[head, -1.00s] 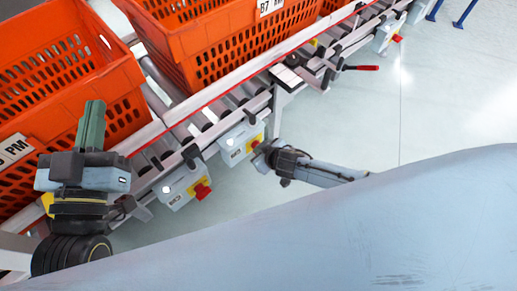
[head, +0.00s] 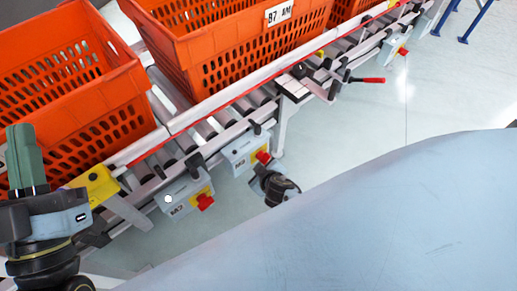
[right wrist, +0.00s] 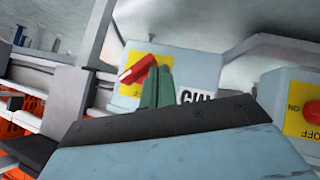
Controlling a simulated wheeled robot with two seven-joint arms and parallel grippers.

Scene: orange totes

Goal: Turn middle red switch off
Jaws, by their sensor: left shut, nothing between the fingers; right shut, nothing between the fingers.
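Three grey switch boxes with yellow plates and red switches hang along the conveyor's near side in the head view. The middle red switch (head: 263,157) sits on its box between the nearer red switch (head: 204,201) and the far one (head: 403,51). My right gripper is just below the middle box, with its fingers largely hidden in the head view. In the right wrist view its shut green fingers (right wrist: 156,87) are right beside a slanted red switch handle (right wrist: 137,70); I cannot tell whether they touch. My left gripper (head: 24,145) is shut and empty at the lower left.
Orange totes (head: 200,45) stand on the roller conveyor behind the boxes. A red-tipped lever (head: 368,80) juts out farther right. Another box with a red knob (right wrist: 314,108) is at the right of the wrist view.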

